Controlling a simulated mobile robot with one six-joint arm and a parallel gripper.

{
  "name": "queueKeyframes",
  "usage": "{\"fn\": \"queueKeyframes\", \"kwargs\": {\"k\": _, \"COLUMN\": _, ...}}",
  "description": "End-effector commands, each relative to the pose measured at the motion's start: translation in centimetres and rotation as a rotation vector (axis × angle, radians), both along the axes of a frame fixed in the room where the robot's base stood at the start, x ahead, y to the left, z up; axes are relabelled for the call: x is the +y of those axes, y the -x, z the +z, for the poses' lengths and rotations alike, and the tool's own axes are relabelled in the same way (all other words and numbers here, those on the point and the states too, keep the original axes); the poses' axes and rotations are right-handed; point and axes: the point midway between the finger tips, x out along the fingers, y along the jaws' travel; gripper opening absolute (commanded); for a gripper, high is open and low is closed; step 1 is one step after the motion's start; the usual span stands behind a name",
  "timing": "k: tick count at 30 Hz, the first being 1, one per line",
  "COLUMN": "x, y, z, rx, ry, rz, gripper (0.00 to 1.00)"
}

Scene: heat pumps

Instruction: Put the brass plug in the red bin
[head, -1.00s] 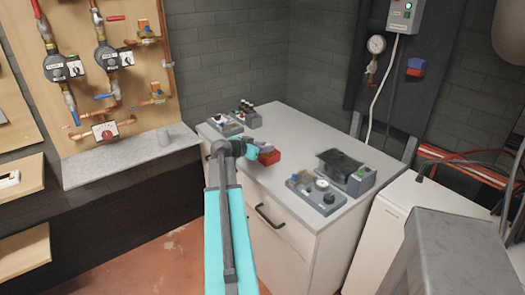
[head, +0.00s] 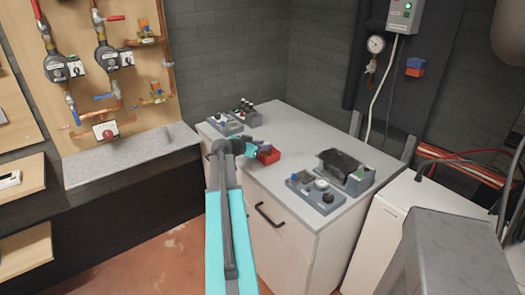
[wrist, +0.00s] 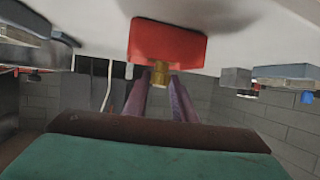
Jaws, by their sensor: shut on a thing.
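The brass plug (wrist: 160,75) shows in the wrist view between the tips of my gripper's purple fingers (wrist: 160,84), which are shut on it. The red bin (wrist: 168,42) is right beyond the plug in that view, and the plug overlaps its edge. I cannot tell whether the plug is inside the bin's mouth or just outside it. In the head view the red bin (head: 268,155) sits on the cabinet top, with my gripper (head: 254,149) at its left side. The plug cannot be made out in the head view.
The white cabinet top (head: 290,135) also bears grey device boxes (head: 228,122) at the back left, a panel with knobs (head: 316,193) and a dark-topped box (head: 346,170) at the right. The middle of the top is clear. A pump board (head: 110,70) hangs at left.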

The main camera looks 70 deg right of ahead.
Motion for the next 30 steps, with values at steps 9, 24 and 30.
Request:
{"fn": "queueKeyframes", "kwargs": {"k": 9, "x": 0.0, "y": 0.0, "z": -2.1, "rx": 0.002, "ry": 0.002, "rz": 0.0, "gripper": 0.0}}
{"fn": "queueKeyframes", "kwargs": {"k": 24, "x": 0.0, "y": 0.0, "z": -2.5, "rx": 0.001, "ry": 0.002, "rz": 0.0, "gripper": 0.0}}
{"fn": "queueKeyframes", "kwargs": {"k": 30, "x": 0.1, "y": 0.0, "z": -2.5, "rx": 0.0, "ry": 0.001, "rz": 0.0, "gripper": 0.43}}
